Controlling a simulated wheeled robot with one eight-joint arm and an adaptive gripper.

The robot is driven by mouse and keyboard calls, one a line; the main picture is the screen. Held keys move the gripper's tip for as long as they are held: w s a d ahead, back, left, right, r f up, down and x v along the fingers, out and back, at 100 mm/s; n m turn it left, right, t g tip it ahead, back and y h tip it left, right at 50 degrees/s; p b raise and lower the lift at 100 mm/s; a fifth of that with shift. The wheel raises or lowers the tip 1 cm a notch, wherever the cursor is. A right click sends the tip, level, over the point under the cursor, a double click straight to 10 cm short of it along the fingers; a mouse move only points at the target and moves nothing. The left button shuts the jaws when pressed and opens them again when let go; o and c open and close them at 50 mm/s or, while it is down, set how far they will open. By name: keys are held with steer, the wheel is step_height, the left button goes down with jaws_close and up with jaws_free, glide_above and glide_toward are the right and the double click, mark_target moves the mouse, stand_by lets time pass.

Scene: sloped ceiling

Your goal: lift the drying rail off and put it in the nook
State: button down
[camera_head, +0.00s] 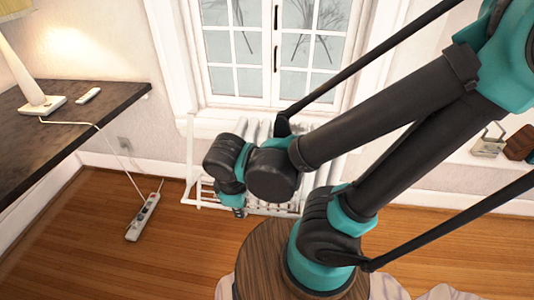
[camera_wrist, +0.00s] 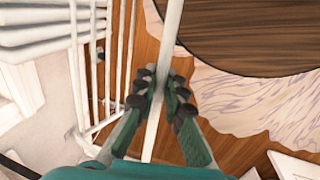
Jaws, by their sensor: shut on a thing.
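The drying rail (camera_head: 197,188) is a white frame of thin bars below the window, partly hidden behind my arm in the head view. In the wrist view its white bars (camera_wrist: 97,75) run along the left side. My gripper (camera_wrist: 153,92) is shut on a white bar (camera_wrist: 171,25) that passes between its fingers. How this bar joins the other bars is not clear. In the head view my gripper (camera_head: 239,211) points down at the front of the rail, its fingertips mostly hidden. No nook can be made out for certain.
White ribbed slats, perhaps a radiator (camera_wrist: 40,27), stand beside the bars. A round dark wooden top (camera_wrist: 250,35) lies close on the right over a pale patterned surface (camera_wrist: 240,98). A desk with a lamp (camera_head: 43,102) is at left. A power strip (camera_head: 143,216) lies on the floor.

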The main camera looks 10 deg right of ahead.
steer(key=s, duration=0.2)
steer(key=s+a, duration=0.1)
steer(key=shift+s+r, duration=0.2)
steer(key=shift+r, duration=0.15)
stand_by(0.4)
